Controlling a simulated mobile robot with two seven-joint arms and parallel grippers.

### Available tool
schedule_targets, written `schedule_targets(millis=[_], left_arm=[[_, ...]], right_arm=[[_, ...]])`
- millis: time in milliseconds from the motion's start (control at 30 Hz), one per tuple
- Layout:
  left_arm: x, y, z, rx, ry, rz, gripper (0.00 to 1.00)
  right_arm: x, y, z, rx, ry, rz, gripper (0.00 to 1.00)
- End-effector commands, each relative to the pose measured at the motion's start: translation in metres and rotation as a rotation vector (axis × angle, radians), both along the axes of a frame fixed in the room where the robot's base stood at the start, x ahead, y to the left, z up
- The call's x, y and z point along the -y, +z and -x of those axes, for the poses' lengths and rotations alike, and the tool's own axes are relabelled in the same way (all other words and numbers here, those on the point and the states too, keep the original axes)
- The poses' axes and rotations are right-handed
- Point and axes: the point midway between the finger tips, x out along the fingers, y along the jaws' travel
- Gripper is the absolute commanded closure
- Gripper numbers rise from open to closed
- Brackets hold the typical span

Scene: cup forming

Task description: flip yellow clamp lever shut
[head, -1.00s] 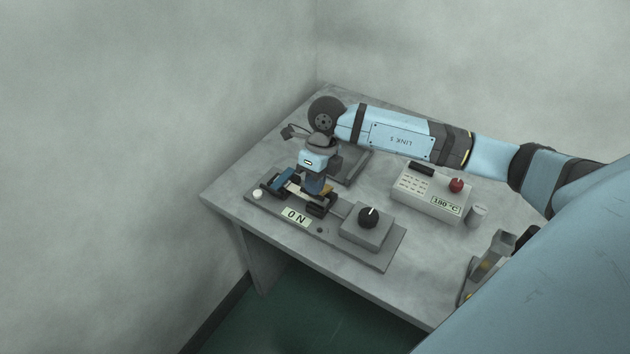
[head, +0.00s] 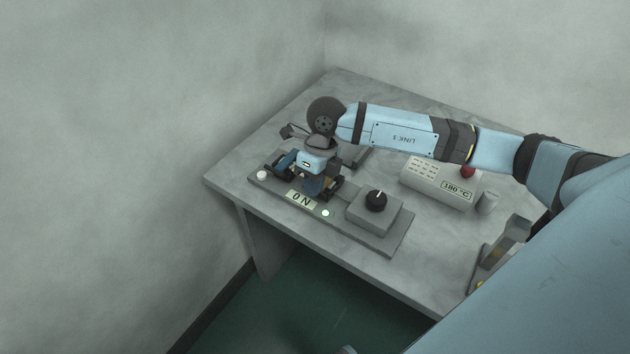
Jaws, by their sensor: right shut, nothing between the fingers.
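My right gripper (head: 312,184) points down over the left part of the grey base plate (head: 376,240), at the dark parts of a small device there. It is shut, with nothing visible between its fingers. It hides much of the device, including any lever under it. Small yellowish bits show beside the fingers, but I cannot tell whether they are the lever or whether they touch the gripper. Another small yellow spot shows at the foot of the grey fixture (head: 514,233) at the right. My left gripper is not in view.
The plate carries an ON label (head: 301,199), a lit lamp (head: 325,213), a white knob (head: 262,175) and a box with a black dial (head: 376,200). A controller (head: 437,187) reading 180 °C and a grey cylinder (head: 487,203) stand to the right on the table (head: 345,262).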

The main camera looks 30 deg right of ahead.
Motion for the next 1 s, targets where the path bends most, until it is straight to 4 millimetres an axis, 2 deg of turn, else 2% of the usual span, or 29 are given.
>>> schedule_targets(millis=[600, 1000], left_arm=[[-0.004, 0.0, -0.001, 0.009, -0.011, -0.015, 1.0], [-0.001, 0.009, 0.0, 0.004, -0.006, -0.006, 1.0]], right_arm=[[-0.002, -0.005, 0.002, -0.004, 0.001, 0.0, 1.0], [-0.001, 0.013, 0.001, -0.001, 0.001, 0.0, 1.0]])
